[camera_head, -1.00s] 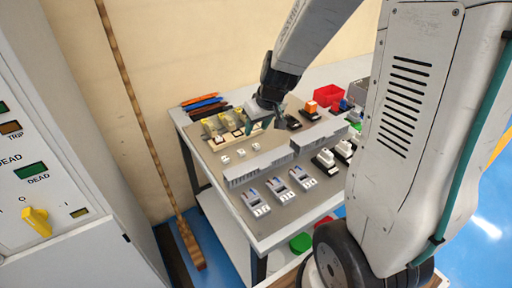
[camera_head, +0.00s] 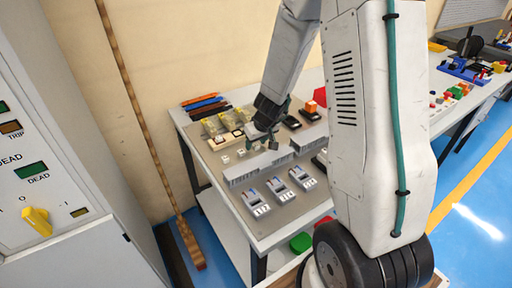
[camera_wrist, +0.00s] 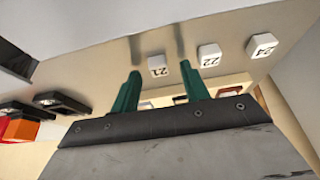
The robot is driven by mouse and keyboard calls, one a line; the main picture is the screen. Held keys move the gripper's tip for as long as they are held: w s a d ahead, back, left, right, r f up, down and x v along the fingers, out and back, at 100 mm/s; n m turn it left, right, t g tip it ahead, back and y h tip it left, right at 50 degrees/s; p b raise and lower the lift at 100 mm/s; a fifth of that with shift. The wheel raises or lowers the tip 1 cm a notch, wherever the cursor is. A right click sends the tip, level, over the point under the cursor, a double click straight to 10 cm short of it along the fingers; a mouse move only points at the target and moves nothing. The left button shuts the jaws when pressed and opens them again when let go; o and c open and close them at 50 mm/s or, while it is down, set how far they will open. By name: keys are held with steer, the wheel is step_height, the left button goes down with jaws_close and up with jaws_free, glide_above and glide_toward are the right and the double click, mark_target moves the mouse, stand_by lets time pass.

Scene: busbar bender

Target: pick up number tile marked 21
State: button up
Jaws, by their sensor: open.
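The number tile marked 21 (camera_wrist: 158,66) is a small white block lying on the table. In the wrist view it shows between the tips of my gripper's two green fingers, a little beyond them. My gripper (camera_wrist: 160,78) is open and holds nothing; the fingers stand apart on either side of the tile's line. Tile 22 (camera_wrist: 209,55) lies just right of the right finger, and tile 24 (camera_wrist: 262,45) farther right. In the head view my gripper (camera_head: 262,146) hangs low over the table and hides tile 21; two white tiles (camera_head: 225,158) show left of it.
A grey slotted duct (camera_head: 258,166) lies in front of the tiles, with several grey breakers (camera_head: 278,188) nearer the front edge. Yellow-topped parts (camera_head: 212,125) stand behind. Black holders, one with an orange block (camera_head: 311,106), are to the right. A grey cabinet (camera_head: 70,130) stands at left.

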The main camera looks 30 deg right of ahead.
steer(key=shift+f, duration=0.15)
jaws_close()
stand_by(0.4)
